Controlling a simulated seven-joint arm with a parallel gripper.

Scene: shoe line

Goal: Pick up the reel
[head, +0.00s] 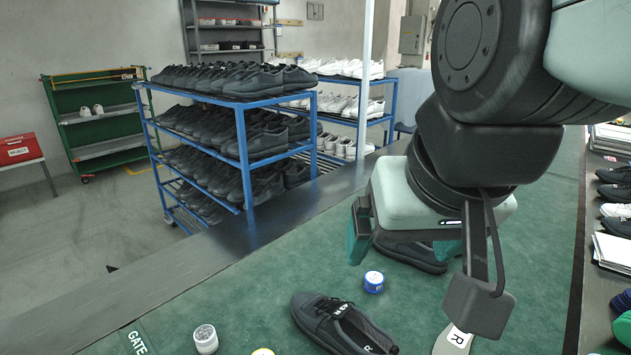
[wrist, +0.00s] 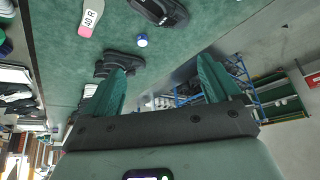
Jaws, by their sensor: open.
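No thing in view is clearly marked as the reel. A small round blue-and-white piece (head: 374,281) stands on the green bench top and may be it; it also shows in the wrist view (wrist: 142,41). A whitish round piece (head: 205,338) stands nearer at the lower left, with the top of a yellow-rimmed one (head: 263,352) cut by the frame's bottom edge. My gripper (head: 402,240) is open and empty above the bench, up and to the right of the blue piece. Its two green fingers stand wide apart in the wrist view (wrist: 163,66).
A dark shoe (head: 340,325) lies in front of the blue piece, and another (head: 412,256) lies under my gripper. A pale size-marked sole (head: 455,340) is at the right. Blue racks (head: 245,150) of shoes stand behind the bench. Shoes and papers line the right side.

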